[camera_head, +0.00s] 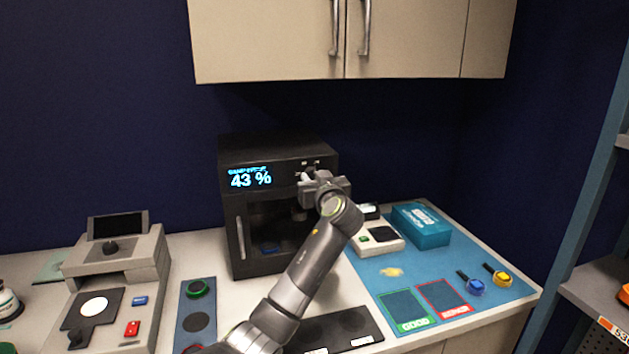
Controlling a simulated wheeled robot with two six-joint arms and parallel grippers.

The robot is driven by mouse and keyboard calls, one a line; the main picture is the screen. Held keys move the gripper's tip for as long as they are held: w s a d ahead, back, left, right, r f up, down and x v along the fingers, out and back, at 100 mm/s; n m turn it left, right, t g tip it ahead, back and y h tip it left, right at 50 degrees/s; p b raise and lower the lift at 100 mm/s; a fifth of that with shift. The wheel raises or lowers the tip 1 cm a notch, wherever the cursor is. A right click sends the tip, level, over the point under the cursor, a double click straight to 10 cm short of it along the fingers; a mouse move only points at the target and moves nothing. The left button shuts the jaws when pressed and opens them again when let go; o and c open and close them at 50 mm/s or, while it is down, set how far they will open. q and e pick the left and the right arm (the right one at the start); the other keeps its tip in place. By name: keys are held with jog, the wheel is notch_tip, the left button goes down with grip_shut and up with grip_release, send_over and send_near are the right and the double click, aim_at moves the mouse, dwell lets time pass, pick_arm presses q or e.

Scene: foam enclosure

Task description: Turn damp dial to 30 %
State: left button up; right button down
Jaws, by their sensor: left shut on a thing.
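A black box-shaped machine (231,209) stands on the counter against the blue wall. Its lit display (250,179) reads 43 %, with a small heading above it that is too blurred to read fully. The damp dial is on the upper right of the machine's front, mostly hidden behind my gripper; small markings show around it. My left gripper (306,178) reaches up to that spot and is shut on the dial. My right gripper is not in view.
Cream cabinets (270,40) hang above the machine. A grey device (150,250) stands to the left. On the right, a blue mat (425,270) holds a teal box (421,226), a white device (375,240) and several small items. A shelf rack (585,180) stands far right.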

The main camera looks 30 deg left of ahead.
pick_arm(q)
jog(key=n+b, duration=0.3)
jog(key=b, duration=0.2)
jog(key=n+b, duration=0.3)
jog(key=b, duration=0.2)
jog(key=n+b, duration=0.3)
jog(key=b, duration=0.1)
jog(key=shift+f+n+b, duration=0.25)
jog(key=shift+n+b, duration=0.15)
jog(key=shift+r+n+b, duration=0.1)
jog(key=shift+n+b, duration=0.4)
jog(key=shift+b, duration=0.1)
jog(key=shift+n+b, duration=0.4)
jog(key=shift+b, duration=0.05)
jog(key=shift+r, duration=0.1)
jog(key=o, duration=1)
jog(key=shift+c, duration=0.2)
jog(key=shift+r, duration=0.1)
jog(key=shift+d, duration=0.1)
